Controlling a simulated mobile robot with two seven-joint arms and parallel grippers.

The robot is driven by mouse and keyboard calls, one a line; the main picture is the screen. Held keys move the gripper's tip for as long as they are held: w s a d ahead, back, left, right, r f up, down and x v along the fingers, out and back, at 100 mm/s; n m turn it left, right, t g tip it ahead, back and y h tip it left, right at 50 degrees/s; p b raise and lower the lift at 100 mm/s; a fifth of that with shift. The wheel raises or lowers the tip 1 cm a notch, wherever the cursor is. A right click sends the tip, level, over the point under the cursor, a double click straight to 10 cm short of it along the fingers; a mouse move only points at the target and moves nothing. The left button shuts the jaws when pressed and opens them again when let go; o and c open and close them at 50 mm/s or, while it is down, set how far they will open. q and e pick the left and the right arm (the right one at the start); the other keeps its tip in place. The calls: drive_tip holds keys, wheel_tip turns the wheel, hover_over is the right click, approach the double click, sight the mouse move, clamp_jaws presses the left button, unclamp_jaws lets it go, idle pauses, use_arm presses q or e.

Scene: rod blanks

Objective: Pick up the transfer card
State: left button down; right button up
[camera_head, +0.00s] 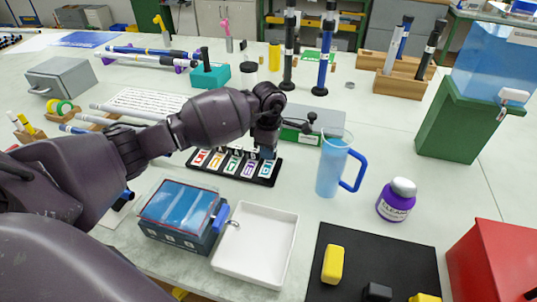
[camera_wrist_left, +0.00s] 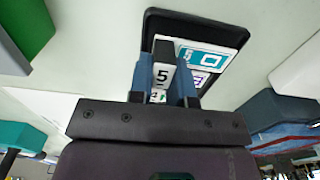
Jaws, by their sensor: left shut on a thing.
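A black tray (camera_head: 236,178) in the middle of the table holds a row of white cards with coloured marks; the tray also shows in the left wrist view (camera_wrist_left: 225,32). My left gripper (camera_head: 267,152) is low over the tray's right end. In the left wrist view my left gripper (camera_wrist_left: 168,72) is shut on a card tab (camera_wrist_left: 163,75), white with a black 5. The tab is between the blue fingers. A teal-marked card (camera_wrist_left: 203,58) lies beside it. I cannot read which card is the transfer card. My right gripper is not in view.
A blue-handled jug (camera_head: 331,168) and a purple-labelled bottle (camera_head: 396,202) stand to the right. A blue-lidded box (camera_head: 180,212) and a white tray (camera_head: 255,245) are in front. Tall rods (camera_head: 326,55) stand behind. The table right of the jug is partly clear.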

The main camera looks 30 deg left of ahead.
use_arm(q)
wheel_tip(320, 180, up, 18)
drive_tip(key=p, duration=0.1)
drive_tip(key=shift+r+p, duration=0.2)
drive_tip(key=shift+p, duration=0.2)
